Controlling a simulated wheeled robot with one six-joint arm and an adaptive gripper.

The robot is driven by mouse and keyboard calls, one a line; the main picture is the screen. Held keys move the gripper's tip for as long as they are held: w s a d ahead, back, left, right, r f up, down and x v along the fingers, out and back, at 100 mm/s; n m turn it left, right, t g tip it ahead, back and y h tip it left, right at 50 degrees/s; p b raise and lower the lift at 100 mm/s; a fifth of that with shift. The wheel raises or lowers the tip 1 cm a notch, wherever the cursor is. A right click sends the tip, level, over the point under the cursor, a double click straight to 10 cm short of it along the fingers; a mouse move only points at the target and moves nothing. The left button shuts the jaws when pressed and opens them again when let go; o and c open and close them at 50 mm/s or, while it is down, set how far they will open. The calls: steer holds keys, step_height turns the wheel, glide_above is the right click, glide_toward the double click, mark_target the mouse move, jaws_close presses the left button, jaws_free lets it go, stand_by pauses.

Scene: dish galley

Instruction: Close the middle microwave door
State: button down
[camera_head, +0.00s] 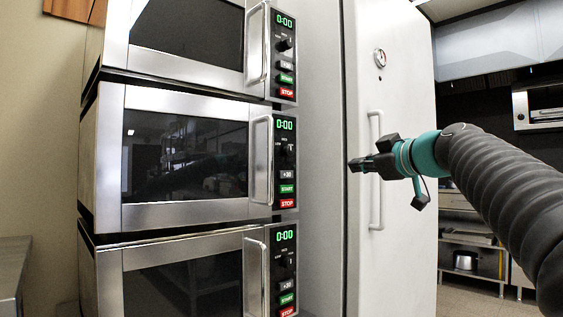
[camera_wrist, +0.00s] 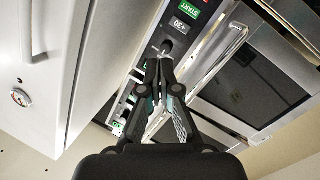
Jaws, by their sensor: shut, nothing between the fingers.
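The middle microwave (camera_head: 185,212) is the centre one of a stack of three. Its dark-windowed door (camera_head: 185,105) looks flush with the control panel (camera_head: 286,158); I see no clear gap, though a very small one would be hard to tell. Its vertical handle (camera_head: 262,160) is at the door's right edge. My gripper (camera_head: 352,164) is to the right of the microwave, at about the height of the panel, apart from the handle, and its fingers point left. It is shut and empty. In the wrist view my gripper (camera_wrist: 164,52) appears in front of a microwave panel and handle (camera_wrist: 222,62).
The upper microwave (camera_head: 190,68) and lower microwave (camera_head: 185,245) sit directly above and below; their doors look shut. A tall white refrigerator (camera_head: 405,255) with a long handle (camera_head: 376,215) stands behind my gripper. A metal counter (camera_head: 12,270) is at the far left.

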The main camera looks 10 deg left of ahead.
steer(key=s+a+r+m+g+y, duration=0.2)
steer(key=s+a+g+y, duration=0.2)
steer(key=s+a+y, duration=0.15)
steer(key=p, duration=0.3)
glide_toward(264, 160)
steer(key=a, duration=0.3)
steer(key=shift+w+a, duration=0.1)
steer(key=shift+a, duration=0.05)
steer(key=w+a, duration=0.1)
steer(key=w+a+p, duration=0.1)
steer(key=w, duration=0.1)
steer(key=shift+r, duration=0.1)
steer(key=shift+w+r+h+p, duration=0.1)
steer(key=shift+w+h+p, duration=0.15)
steer(key=shift+p, duration=0.05)
steer(key=shift+a, duration=0.15)
